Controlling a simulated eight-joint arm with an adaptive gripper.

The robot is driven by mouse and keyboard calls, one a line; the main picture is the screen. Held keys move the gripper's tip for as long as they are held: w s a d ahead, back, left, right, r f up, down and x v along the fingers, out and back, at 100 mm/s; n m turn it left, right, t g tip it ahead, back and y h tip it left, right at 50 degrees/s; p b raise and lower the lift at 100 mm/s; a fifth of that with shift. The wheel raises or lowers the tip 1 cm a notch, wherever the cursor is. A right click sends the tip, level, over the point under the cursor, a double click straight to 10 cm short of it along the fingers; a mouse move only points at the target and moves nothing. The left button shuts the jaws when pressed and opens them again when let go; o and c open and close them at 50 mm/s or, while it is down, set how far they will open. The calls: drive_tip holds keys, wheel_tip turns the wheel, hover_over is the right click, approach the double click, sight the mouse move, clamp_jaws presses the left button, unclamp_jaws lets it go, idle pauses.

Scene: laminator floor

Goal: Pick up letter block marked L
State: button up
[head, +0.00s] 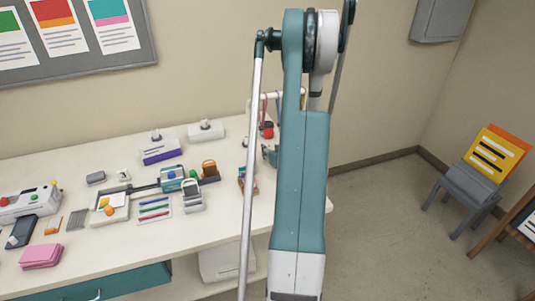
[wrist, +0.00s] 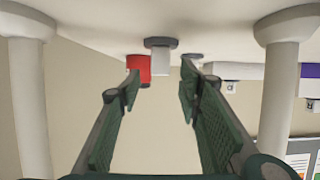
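I cannot make out a block marked L in either view; no letter is readable. In the wrist view, my gripper (wrist: 160,85) is open, its two dark green fingers apart with nothing between them. Beyond the fingertips, a red object (wrist: 138,68) and a white object with a grey round part (wrist: 159,62) stand at the light surface. I cannot tell whether either is a letter block. In the head view, my arm hides most of the gripper and the right part of the table.
The white table (head: 120,250) carries a purple-striped box (head: 160,152), a grey caddy (head: 192,197), coloured pens (head: 154,207), pink pads (head: 41,255) and a small filled box (head: 247,180) beside my arm. A rack with hanging straps is partly hidden. A chair (head: 468,185) stands right.

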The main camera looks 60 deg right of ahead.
sight(268, 147)
idle(0.3)
drive_tip(key=shift+x, duration=2.6)
drive_tip(key=shift+r, duration=0.15)
drive_tip(key=shift+c, duration=0.6)
clamp_jaws()
